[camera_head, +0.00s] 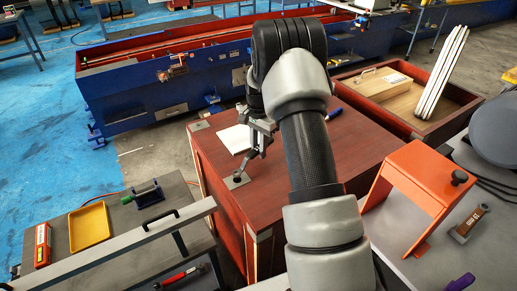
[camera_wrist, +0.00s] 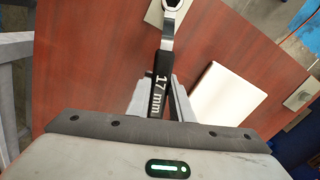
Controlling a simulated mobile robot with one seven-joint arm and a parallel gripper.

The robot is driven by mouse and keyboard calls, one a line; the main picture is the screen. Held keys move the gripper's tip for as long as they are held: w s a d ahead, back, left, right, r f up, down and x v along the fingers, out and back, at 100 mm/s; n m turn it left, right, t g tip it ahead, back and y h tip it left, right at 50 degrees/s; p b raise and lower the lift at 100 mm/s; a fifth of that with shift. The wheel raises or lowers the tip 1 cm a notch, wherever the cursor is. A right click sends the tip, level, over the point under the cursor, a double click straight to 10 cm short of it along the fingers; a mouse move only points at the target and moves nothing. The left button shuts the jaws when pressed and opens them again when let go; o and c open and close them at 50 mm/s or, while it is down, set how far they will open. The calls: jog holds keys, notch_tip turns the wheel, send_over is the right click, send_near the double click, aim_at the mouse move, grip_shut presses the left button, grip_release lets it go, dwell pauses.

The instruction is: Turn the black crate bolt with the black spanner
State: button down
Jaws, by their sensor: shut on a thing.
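The black spanner (camera_wrist: 158,85), marked 17 mm, has a silver ring end (camera_wrist: 172,8). My gripper (camera_head: 260,137) is shut on its handle; the handle also shows between the jaws in the wrist view. The spanner slopes down to a grey metal plate (camera_head: 232,184) near the left edge of the red-brown crate top (camera_head: 320,150). The dark bolt (camera_head: 237,177) is on that plate. The ring end is at the bolt, with a dark centre showing in it in the wrist view. I cannot tell how far the ring sits down around the bolt.
A white pad (camera_head: 234,139) lies on the crate just behind my gripper. A second metal plate (camera_head: 200,126) is at the far left corner. An orange stand (camera_head: 423,184) is at right. A bench with a yellow tray (camera_head: 89,227) and a grey rail (camera_head: 120,246) is at left.

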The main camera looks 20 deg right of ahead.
jog(key=shift+f+b, duration=0.75)
jog(key=shift+f, duration=0.4)
